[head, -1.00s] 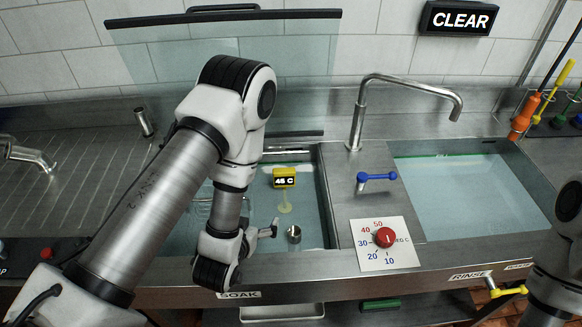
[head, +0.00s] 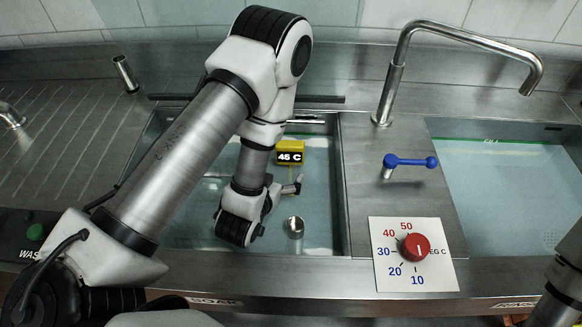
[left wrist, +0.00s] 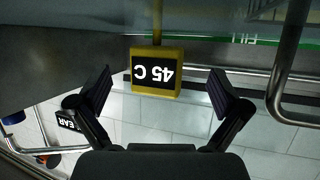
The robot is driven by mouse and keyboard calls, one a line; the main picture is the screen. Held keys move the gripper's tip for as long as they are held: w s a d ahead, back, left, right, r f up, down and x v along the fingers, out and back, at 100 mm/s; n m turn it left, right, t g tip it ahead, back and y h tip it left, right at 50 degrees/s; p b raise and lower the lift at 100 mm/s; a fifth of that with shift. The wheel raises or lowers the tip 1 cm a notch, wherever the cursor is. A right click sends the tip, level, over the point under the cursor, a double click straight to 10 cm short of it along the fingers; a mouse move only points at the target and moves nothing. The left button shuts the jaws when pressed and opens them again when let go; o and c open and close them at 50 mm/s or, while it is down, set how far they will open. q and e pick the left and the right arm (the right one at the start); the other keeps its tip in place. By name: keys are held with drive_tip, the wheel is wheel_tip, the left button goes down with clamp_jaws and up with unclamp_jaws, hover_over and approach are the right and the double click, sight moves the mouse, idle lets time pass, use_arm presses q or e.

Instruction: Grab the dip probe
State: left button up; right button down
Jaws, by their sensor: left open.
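The dip probe is a yellow block with a "45 C" display (head: 290,153), upright in the left sink, its thin stem partly hidden in the head view. In the left wrist view the probe (left wrist: 155,72) looks upside down and lies ahead between the spread fingers. My left gripper (left wrist: 162,92) is open and empty; I see no contact with the probe. In the head view the left gripper (head: 290,188) is just below the probe, mostly hidden by its own wrist. My right gripper is not in view; only part of the right arm shows at lower right.
A small metal cup (head: 294,227) stands in the left sink near my left gripper. A faucet (head: 393,85), a blue lever (head: 408,161) and a red temperature dial (head: 415,247) are to the right. The right sink (head: 500,190) holds clear water.

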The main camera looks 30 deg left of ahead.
sight(288, 165)
use_arm(q)
drive_tip(key=x, duration=0.2)
drive_tip(key=p+x, duration=0.1)
drive_tip(key=x, duration=0.2)
drive_tip(key=p+x, duration=0.1)
drive_tip(key=x, duration=0.2)
drive_tip(key=shift+s+d+f, duration=0.1)
drive_tip(key=shift+d+f, duration=0.15)
drive_tip(key=shift+s, duration=0.1)
drive_tip(key=c, duration=1.5)
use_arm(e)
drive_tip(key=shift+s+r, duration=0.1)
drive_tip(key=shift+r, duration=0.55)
use_arm(q)
drive_tip(key=shift+o, duration=0.2)
drive_tip(key=shift+r, duration=0.15)
